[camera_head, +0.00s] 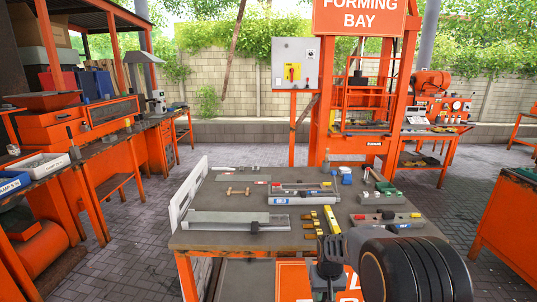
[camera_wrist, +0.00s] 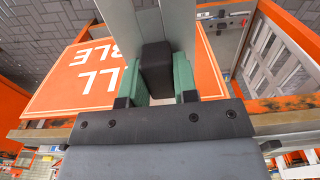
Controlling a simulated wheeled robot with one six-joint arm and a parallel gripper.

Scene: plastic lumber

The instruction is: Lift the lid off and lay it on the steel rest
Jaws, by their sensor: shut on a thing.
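My gripper (camera_head: 331,246) is over the front edge of the work table in the head view. In the wrist view its green finger pads (camera_wrist: 158,82) are shut on a black block (camera_wrist: 156,70). Pale grey strips (camera_wrist: 180,35) run beyond the block; I cannot tell whether these and the block belong to the lid. A long pale grey steel piece (camera_head: 215,219) lies at the table's front left, with a black knob (camera_head: 254,226) at its front. A grey tray-like piece with a blue label (camera_head: 290,200) lies mid-table. I cannot tell for sure which piece is the steel rest.
A yellow bar (camera_head: 331,219) lies just behind my gripper, with small yellow blocks beside it. A grey box with buttons (camera_head: 388,220) and green and red items (camera_head: 384,188) are at the right. An orange sign (camera_wrist: 80,75) is below the table edge.

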